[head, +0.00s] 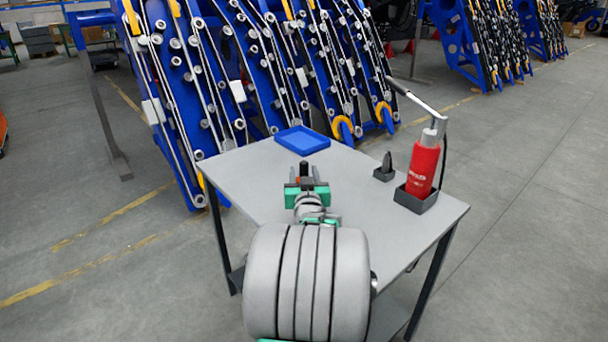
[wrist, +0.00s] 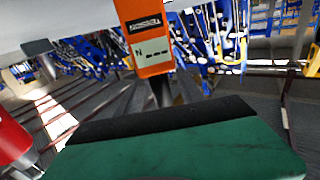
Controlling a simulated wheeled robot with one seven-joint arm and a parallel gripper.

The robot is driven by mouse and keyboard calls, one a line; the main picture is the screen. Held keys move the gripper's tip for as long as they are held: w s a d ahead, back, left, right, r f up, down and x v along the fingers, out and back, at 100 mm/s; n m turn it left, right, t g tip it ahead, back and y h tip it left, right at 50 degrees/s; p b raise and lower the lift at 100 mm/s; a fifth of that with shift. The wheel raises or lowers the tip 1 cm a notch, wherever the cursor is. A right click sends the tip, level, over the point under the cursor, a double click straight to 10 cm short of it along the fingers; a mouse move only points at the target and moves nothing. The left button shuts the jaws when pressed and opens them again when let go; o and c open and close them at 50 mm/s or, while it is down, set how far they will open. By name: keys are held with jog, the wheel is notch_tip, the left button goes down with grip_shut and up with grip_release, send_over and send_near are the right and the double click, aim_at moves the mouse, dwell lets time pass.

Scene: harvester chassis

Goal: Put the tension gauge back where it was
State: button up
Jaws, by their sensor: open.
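The tension gauge (wrist: 145,38) shows in the wrist view as an orange body with a dark label and a small display marked N. A black stem runs down from it behind the dark edge of my gripper's green finger (wrist: 180,145). In the head view my gripper (head: 306,186) is over the middle of the grey table, its green and black fingers apart. The gauge (head: 305,171) shows there as a small dark upright shape between or just beyond the fingers. My gripper is open; whether a finger touches the gauge is hidden.
The grey table (head: 250,180) holds a blue tray (head: 302,139) at its back. A small dark stand (head: 384,173) and a red tool (head: 423,168) in a dark holder (head: 415,202) are on the right. Blue frames (head: 200,80) stand behind. The table's left part is clear.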

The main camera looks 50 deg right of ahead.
jog(key=shift+r, duration=0.2)
jog(key=v, duration=1.2)
jog(key=w+a+f+y, duration=0.1)
jog(key=w+a, duration=0.1)
jog(key=w+a+f+n+y, duration=0.1)
jog(key=w+a, duration=0.1)
jog(key=w+a+f+n+y, duration=0.1)
jog(key=w+y, duration=0.1)
jog(key=shift+a+t, duration=0.4)
jog(key=w+a+f+n+g+y, duration=0.1)
jog(key=w+a+f+n+y, duration=0.15)
jog(key=a, duration=0.45)
jog(key=w+a+f+n+g+y, duration=0.1)
jog(key=w+a+f+n+y, duration=0.15)
jog(key=a, duration=0.35)
jog(key=s+a+f+n+g+y, duration=0.1)
jog(key=s+a+g, duration=0.3)
jog(key=a, duration=0.6)
jog(key=s+a+f+n+g+y, duration=0.1)
jog(key=s+a+f+g+y, duration=0.2)
jog(key=s+a, duration=0.4)
jog(key=a+g, duration=0.1)
jog(key=a, duration=0.1)
jog(key=shift+a+f+n+y, duration=0.3)
jog(key=shift+a+f+n, duration=0.05)
jog(key=shift+f+n, duration=0.05)
jog(key=shift+r+p, duration=0.1)
jog(key=shift+p, duration=0.2)
